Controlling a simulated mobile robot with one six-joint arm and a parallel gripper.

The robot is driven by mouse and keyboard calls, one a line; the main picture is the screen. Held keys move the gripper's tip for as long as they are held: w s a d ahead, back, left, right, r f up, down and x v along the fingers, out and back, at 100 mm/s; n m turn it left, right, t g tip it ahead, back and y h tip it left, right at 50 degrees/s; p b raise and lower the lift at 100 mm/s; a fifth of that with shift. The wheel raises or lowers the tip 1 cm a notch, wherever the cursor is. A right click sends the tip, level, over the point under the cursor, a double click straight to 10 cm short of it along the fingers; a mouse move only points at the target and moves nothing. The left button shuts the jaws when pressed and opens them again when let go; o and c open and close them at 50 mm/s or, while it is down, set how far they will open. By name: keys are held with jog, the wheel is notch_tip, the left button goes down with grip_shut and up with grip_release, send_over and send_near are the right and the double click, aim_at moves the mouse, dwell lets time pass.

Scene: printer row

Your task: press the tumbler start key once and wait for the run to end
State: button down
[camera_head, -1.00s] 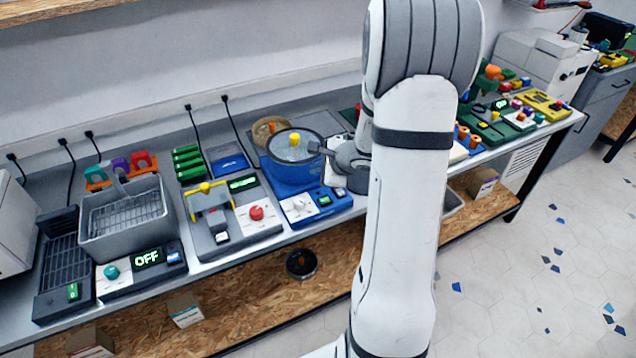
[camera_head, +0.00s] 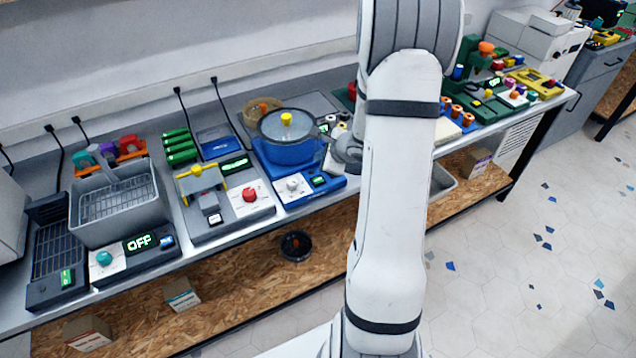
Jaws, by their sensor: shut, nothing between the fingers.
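A round blue machine (camera_head: 286,150) with a clear lid and a yellow knob stands mid-bench; I take it for the tumbler. Its front panel (camera_head: 312,189) has a white dial and a small lit green display, too small to read. I cannot make out which part of the panel is the start key. My gripper (camera_head: 329,136) is shut and empty, just right of the drum and above the bench, behind the panel. My white arm stands in front and hides the bench to the right of it.
Left of the tumbler are a panel with a red button (camera_head: 249,195), a grey basket (camera_head: 117,208) and a display reading OFF (camera_head: 138,243). Small jars stand close to my gripper. Coloured parts and a green machine (camera_head: 482,72) stand on the right. A dark round object (camera_head: 296,245) lies on the lower shelf.

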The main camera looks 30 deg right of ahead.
jog(key=b, duration=0.3)
send_over(321, 181)
notch_tip(321, 181, down, 5)
jog(key=shift+r, duration=0.2)
jog(key=shift+f+b, duration=0.7)
jog(key=shift+b, duration=0.15)
jog(key=shift+f+b, duration=0.15)
jog(key=shift+b, duration=0.15)
dwell(0.7)
jog(key=shift+f+b, duration=0.25)
jog(key=shift+b, duration=0.2)
jog(key=shift+f+b, duration=0.35)
jog(key=shift+b, duration=0.2)
dwell(0.6)
jog(key=shift+r, duration=0.15)
jog(key=shift+r+p, duration=0.4)
jog(key=shift+r, duration=0.3)
